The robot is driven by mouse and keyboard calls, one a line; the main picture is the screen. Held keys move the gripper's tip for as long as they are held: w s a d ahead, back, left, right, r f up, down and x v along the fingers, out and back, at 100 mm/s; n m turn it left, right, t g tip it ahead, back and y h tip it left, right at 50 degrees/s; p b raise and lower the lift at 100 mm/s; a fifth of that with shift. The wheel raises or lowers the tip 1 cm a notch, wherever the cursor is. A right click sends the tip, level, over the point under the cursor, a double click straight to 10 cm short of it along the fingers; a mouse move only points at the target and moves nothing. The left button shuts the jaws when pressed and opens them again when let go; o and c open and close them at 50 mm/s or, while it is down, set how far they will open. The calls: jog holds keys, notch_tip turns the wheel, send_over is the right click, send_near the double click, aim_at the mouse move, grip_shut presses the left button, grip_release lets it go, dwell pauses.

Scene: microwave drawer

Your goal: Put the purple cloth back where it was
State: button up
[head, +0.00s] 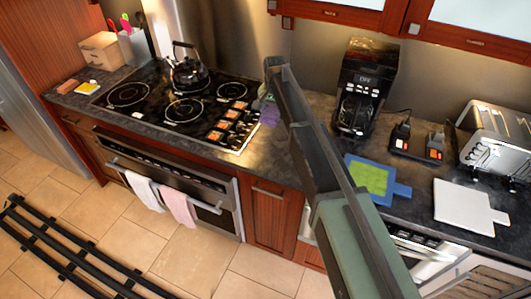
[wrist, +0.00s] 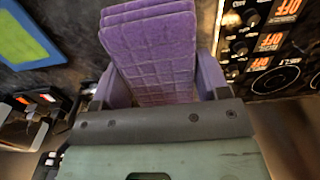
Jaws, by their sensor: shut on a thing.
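The purple cloth (wrist: 155,50) fills the upper middle of the wrist view, a thick block with a stitched grid pattern. My gripper (wrist: 160,78) has one finger on each side of the cloth and is shut on it. In the head view, a small part of the purple cloth (head: 269,114) shows beside my arm, over the counter just right of the stove. My arm hides the rest of it and most of the gripper there. I cannot tell whether the cloth touches the counter.
The stove (head: 150,100) with a black kettle (head: 189,72) is on the left. A coffee maker (head: 362,85), a green-and-blue board (head: 372,180), a white board (head: 466,206) and a toaster (head: 497,140) stand on the right. White and pink towels (head: 178,204) hang on the oven handle.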

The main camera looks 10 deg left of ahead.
aim_at(272, 151)
notch_tip(272, 151, down, 20)
jog(key=b, duration=1.8)
jog(key=shift+r, duration=0.55)
jog(key=shift+f, duration=0.3)
jog(key=o, duration=1)
jog(key=shift+r, duration=0.15)
jog(key=shift+o, duration=0.2)
notch_tip(272, 151, up, 12)
jog(key=p, duration=1.2)
jog(key=shift+r+p, duration=0.2)
jog(key=shift+p, duration=0.1)
